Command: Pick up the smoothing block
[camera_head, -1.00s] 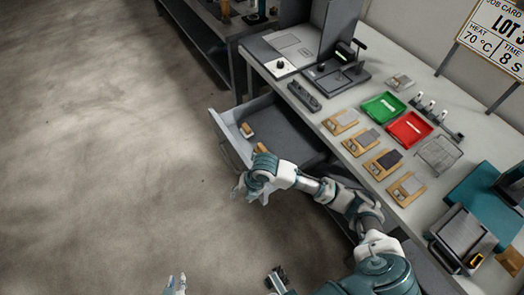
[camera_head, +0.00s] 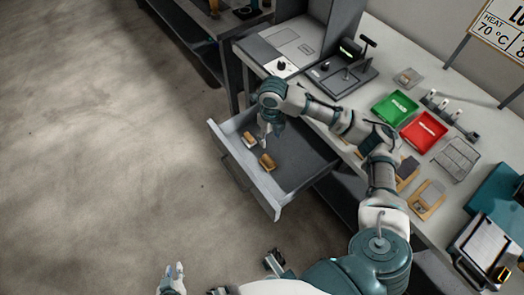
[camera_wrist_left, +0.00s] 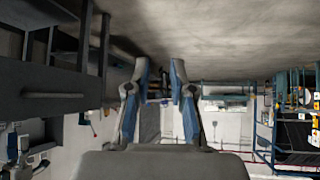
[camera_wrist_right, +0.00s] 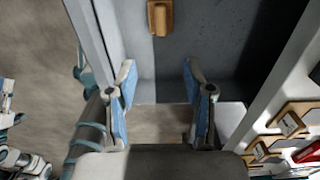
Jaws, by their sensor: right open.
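Two small tan blocks lie in the open grey drawer, one farther back (camera_head: 249,138) and one nearer the front (camera_head: 267,161). I cannot tell which is the smoothing block. In the right wrist view one tan block (camera_wrist_right: 160,17) shows at the top edge, beyond the fingertips. My right gripper (camera_head: 267,132) (camera_wrist_right: 159,75) is open and empty, above the drawer and close to the blocks. My left gripper (camera_head: 173,276) (camera_wrist_left: 161,64) is apart from the drawer, low in the head view, with its fingers parted and nothing between them.
The drawer's front wall (camera_head: 243,172) stands up near the blocks. The worktop above carries a green tray (camera_head: 394,108), a red tray (camera_head: 424,131), a wire rack (camera_head: 456,158) and a grey press-like device (camera_head: 342,73). Open floor lies to the left.

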